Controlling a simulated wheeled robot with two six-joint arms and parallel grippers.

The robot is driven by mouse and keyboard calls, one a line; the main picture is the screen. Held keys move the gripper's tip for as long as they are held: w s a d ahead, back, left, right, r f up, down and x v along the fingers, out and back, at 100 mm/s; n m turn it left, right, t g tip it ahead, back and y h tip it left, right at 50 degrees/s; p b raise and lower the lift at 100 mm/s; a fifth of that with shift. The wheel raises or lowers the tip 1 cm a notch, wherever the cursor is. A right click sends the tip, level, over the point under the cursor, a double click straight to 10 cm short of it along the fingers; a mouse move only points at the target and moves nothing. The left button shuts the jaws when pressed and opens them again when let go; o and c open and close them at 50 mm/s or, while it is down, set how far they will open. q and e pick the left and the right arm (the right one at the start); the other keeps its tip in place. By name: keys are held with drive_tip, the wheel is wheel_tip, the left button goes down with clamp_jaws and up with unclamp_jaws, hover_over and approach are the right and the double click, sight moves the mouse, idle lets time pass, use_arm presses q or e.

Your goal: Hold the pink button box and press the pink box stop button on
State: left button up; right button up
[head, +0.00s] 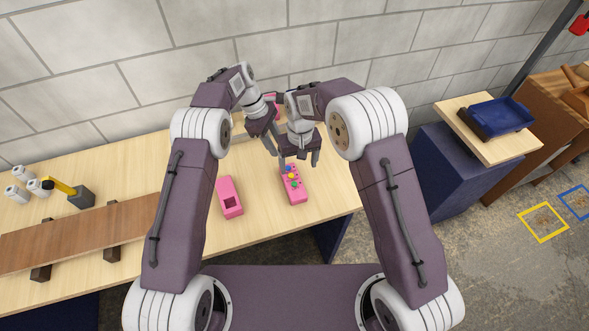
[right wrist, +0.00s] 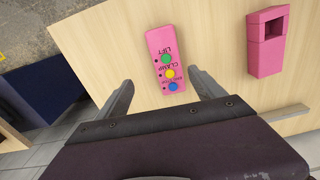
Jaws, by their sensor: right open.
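The pink button box (head: 292,188) lies on the wooden table below my right gripper. In the right wrist view the pink button box (right wrist: 153,48) carries a green button (right wrist: 166,59) marked LIFT, a yellow button (right wrist: 170,73) marked CLAMP and a blue button (right wrist: 173,87). The blue button's label is hard to read. My right gripper (head: 299,162) is open and empty, pointing down, with its fingers on either side of the box's near end in the wrist view. My left gripper (head: 270,143) is beside it on the left, partly hidden; its jaws are unclear.
A pink block with a square opening (head: 230,198) lies left of the button box. Another pink thing (head: 277,110) shows partly behind my left gripper. A brown board (head: 75,235) rests on dark supports at left, near a yellow-armed clamp (head: 60,187). A blue tray (head: 497,117) stands at right.

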sight(295, 185)
drive_tip(key=shift+s+a+f, duration=0.45)
drive_tip(key=shift+s+f, duration=0.15)
drive_tip(key=shift+f, duration=0.1)
drive_tip(key=shift+s+a, duration=0.2)
drive_tip(key=shift+s, duration=0.1)
drive_tip(key=shift+d+f, duration=0.15)
drive_tip(key=shift+f, duration=0.2)
use_arm(q)
drive_tip(key=shift+s+r, duration=0.1)
use_arm(e)
wheel_tip(295, 185, down, 8)
drive_tip(key=shift+f, duration=0.2)
drive_tip(key=c, duration=1.7)
use_arm(q)
clamp_jaws()
use_arm(e)
drive_tip(key=shift+o, duration=0.2)
